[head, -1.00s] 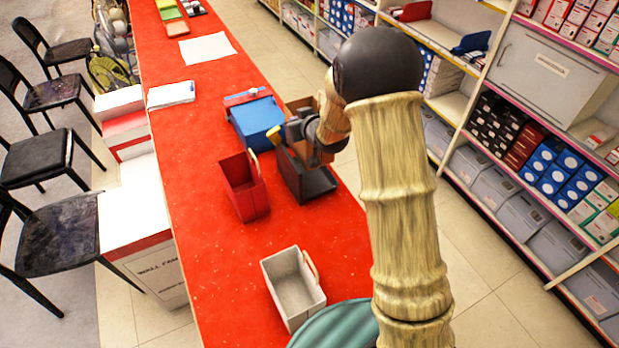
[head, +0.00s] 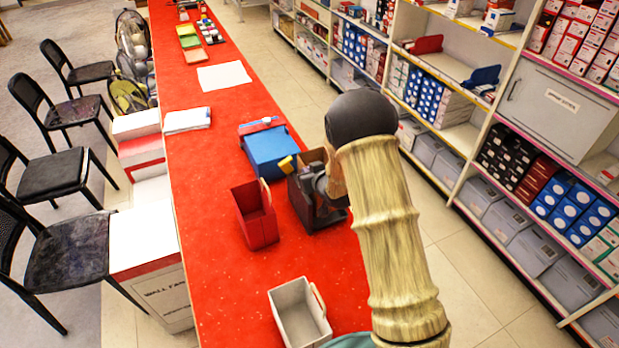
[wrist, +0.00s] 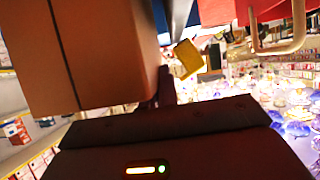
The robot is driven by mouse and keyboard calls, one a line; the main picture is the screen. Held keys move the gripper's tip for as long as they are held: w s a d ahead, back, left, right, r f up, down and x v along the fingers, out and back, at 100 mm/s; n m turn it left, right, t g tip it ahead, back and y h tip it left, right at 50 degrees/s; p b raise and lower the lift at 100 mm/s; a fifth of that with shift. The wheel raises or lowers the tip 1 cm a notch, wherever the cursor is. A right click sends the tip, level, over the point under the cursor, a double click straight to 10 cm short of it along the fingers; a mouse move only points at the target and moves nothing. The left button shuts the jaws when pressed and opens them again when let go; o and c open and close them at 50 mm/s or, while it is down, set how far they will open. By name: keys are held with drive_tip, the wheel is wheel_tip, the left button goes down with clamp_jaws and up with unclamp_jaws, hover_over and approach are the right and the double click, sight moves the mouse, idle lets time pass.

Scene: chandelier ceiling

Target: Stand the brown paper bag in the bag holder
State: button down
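The brown paper bag (head: 312,158) is upright at the dark bag holder (head: 325,218) on the red counter, partly hidden by my arm. I cannot tell whether its base rests on the holder's floor. In the wrist view, the bag (wrist: 85,50) fills the upper left, close to my gripper. My gripper (head: 308,180) is at the holder, beside the bag. A yellow piece (wrist: 187,58) shows just right of the bag in the wrist view. The fingers are mostly hidden, so their grip on the bag is unclear.
Papers (head: 224,76) lie farther back. Shelves (head: 450,90) line the right; chairs (head: 75,180) stand left.

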wheel_tip(320, 180, down, 3)
drive_tip(key=shift+r, duration=0.15)
drive_tip(key=shift+f, duration=0.35)
drive_tip(key=shift+f+b, duration=0.3)
drive_tip(key=shift+b, duration=0.15)
drive_tip(key=c, duration=2)
unclamp_jaws()
drive_tip(key=shift+w, duration=0.1)
drive_tip(key=shift+o, duration=0.2)
